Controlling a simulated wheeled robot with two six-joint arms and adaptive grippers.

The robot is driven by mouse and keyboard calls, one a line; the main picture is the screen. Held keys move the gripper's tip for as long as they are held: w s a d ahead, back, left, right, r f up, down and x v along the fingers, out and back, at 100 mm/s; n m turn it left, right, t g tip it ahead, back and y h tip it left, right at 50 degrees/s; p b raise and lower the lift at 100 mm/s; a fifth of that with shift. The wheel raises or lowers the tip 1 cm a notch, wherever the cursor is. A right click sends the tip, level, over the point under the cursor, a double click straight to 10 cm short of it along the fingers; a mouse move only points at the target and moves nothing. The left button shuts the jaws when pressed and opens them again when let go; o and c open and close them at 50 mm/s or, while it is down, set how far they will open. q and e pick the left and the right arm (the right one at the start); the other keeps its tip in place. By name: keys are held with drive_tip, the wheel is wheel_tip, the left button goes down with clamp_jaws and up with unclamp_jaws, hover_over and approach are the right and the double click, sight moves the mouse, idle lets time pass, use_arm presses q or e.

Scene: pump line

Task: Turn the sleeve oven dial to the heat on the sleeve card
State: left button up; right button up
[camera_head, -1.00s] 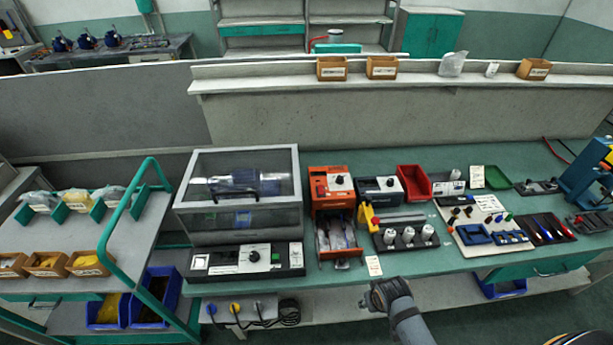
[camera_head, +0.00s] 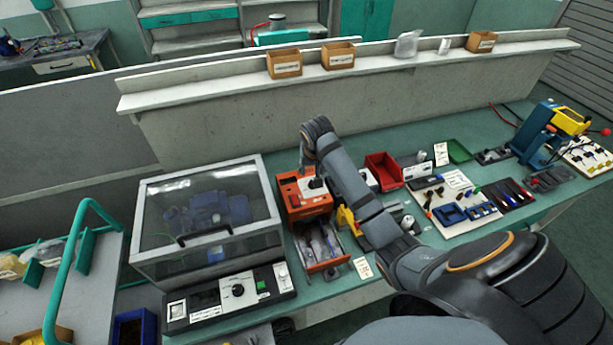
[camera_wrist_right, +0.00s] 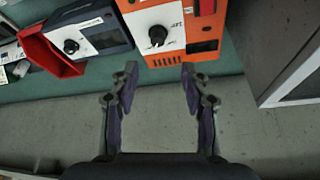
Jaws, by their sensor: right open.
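The sleeve oven (camera_head: 302,203) is an orange box with a white panel on top and an open front drawer. Its dark dial (camera_head: 315,183) sits on that panel; the dial also shows in the right wrist view (camera_wrist_right: 158,35). The dial's marks are too small to read. A small white card (camera_head: 362,267), likely the sleeve card, stands at the bench's front edge; its writing is unreadable. My right gripper (camera_wrist_right: 157,80) is open and empty, its fingertips apart from the dial. In the head view its wrist is above the oven's rear. My left gripper is out of view.
A clear-lidded case (camera_head: 208,215) stands left of the oven, with a black control box (camera_head: 230,297) before it. A grey box with a dial (camera_wrist_right: 90,32) and a red bin (camera_head: 384,170) sit on the oven's other side. A wall (camera_head: 220,118) runs behind.

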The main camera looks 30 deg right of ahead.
drive_tip(key=x, duration=0.1)
drive_tip(key=p+x, duration=0.1)
drive_tip(key=x, duration=0.3)
drive_tip(key=shift+s+f, duration=0.1)
drive_tip(key=shift+s, duration=0.3)
drive_tip(key=x, duration=0.4)
drive_tip(key=shift+w+f+p, duration=0.1)
drive_tip(key=shift+w+p, duration=0.2)
drive_tip(key=shift+p, duration=0.1)
drive_tip(key=shift+d+f, duration=0.1)
drive_tip(key=shift+f, duration=0.1)
drive_tip(key=shift+c, duration=1)
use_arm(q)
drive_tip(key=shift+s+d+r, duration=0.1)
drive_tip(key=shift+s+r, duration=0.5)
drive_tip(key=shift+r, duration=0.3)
use_arm(e)
clamp_jaws()
